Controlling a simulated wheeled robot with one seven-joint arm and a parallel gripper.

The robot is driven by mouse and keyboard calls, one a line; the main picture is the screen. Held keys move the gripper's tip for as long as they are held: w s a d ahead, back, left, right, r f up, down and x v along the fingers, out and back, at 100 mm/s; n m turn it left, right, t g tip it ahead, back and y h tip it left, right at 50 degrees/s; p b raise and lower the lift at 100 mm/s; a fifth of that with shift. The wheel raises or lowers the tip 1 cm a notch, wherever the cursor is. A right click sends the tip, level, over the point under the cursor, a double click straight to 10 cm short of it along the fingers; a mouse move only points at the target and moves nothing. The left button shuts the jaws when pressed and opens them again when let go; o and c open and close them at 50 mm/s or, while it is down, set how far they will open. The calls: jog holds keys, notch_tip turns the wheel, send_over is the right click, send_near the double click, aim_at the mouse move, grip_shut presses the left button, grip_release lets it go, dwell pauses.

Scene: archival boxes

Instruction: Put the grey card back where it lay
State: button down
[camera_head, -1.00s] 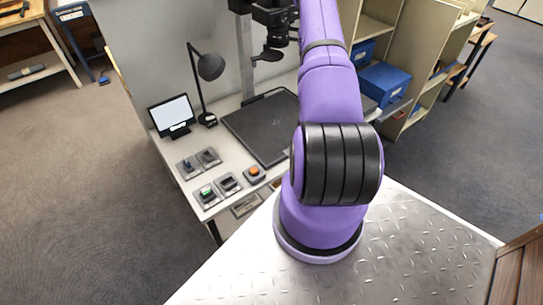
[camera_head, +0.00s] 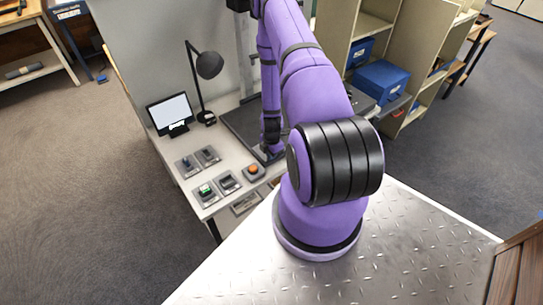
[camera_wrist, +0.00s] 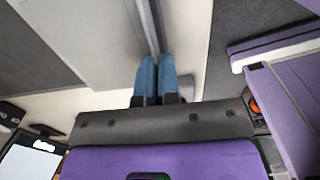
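I cannot make out the grey card in either current view. In the wrist view my gripper (camera_wrist: 157,80) shows as two blue fingers close together, with a narrow gap between them. No held card can be made out there, and the gap is too small to tell if anything thin is in it. In the head view my arm reaches down over the desk, and the gripper end is not clear. A dark square board (camera_head: 240,122) lies on the desk, largely hidden by my arm.
The pale desk (camera_head: 172,152) carries a small screen (camera_head: 170,113), a black lamp (camera_head: 209,65), several small grey holders (camera_head: 207,155) and an orange button (camera_head: 254,170). Shelves with blue boxes (camera_head: 382,83) stand at the right. Open carpet lies left of the desk.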

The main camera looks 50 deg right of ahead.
jog(key=shift+f, duration=0.5)
jog(key=c, duration=1.8)
grip_release()
jog(key=shift+f, duration=0.1)
jog(key=o, duration=0.4)
jog(key=shift+o, duration=0.2)
